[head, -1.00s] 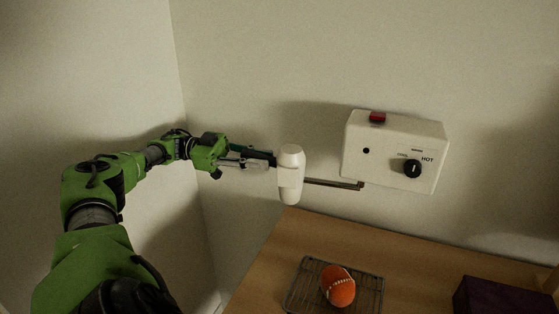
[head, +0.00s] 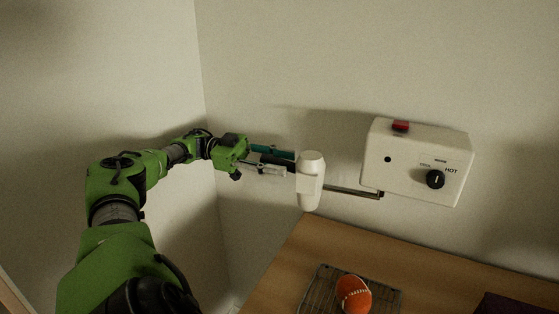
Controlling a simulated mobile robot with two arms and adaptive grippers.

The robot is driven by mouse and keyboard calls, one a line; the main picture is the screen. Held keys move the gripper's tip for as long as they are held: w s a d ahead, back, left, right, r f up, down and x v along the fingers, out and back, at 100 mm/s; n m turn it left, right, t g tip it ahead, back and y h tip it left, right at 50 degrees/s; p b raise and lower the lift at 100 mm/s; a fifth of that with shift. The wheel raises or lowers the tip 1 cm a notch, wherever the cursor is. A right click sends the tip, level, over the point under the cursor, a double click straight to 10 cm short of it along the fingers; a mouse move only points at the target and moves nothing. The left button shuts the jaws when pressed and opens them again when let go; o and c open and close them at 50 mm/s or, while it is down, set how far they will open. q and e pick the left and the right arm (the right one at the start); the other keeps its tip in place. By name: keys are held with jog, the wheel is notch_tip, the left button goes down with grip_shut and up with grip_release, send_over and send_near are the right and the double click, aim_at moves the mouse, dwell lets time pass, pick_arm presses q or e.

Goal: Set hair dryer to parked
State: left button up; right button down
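The white hair dryer (head: 310,183) hangs at the end of a thin metal arm (head: 352,192), left of the white wall box (head: 417,160). The box has a red switch (head: 400,126) on top and a black knob (head: 435,179) beside the word HOT. My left gripper (head: 289,164) is at the dryer's left side, its two fingers pointing right with a gap between them. The fingertips reach the dryer's edge; whether they touch it I cannot tell. My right gripper is not in the head view.
A wooden counter (head: 290,270) lies below. A dark box (head: 510,305) is at the lower right. A wall corner stands behind my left arm.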

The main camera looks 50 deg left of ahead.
pick_arm(q)
notch_tip(320, 180, up, 9)
jog(key=shift+r, duration=0.1)
dwell(0.3)
